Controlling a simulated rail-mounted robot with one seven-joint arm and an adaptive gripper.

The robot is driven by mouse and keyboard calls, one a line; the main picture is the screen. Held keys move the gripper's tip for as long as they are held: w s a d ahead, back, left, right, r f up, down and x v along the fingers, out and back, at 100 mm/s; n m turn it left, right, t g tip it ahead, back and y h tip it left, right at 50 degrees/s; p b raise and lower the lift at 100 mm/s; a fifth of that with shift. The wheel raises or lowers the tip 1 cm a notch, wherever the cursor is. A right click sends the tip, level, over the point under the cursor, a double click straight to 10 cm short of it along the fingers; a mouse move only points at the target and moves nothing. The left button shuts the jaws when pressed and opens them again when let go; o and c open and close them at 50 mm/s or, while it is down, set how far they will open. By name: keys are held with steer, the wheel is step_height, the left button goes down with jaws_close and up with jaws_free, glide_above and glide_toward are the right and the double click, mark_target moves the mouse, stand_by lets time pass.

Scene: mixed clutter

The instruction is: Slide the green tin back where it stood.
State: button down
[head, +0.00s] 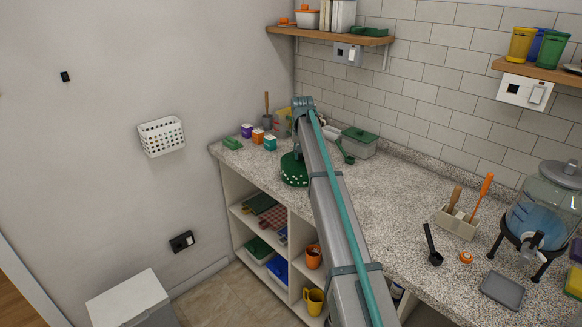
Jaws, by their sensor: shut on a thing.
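The green tin (291,172), round with white dots, sits on the speckled counter near its front edge, left of the middle. My arm covers its right side. My gripper (298,153) reaches down to the tin from above and is mostly hidden behind my own arm. It is shut on the tin, though the fingertips themselves are hard to make out.
Small coloured boxes (258,136) and a green block (233,143) stand to the left. Behind are a green-lidded container (358,146) and a green-handled tool (345,151). A glass dispenser (545,205) and a utensil holder (457,222) stand right. The counter's middle (395,190) is clear.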

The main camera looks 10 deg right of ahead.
steer(key=s+d+p, duration=0.3)
steer(key=s+d, duration=0.7)
steer(key=s, duration=0.5)
stand_by(2.6)
steer(key=shift+w+a, duration=0.2)
steer(key=shift+w, duration=0.15)
steer(key=c, duration=0.9)
jaws_free()
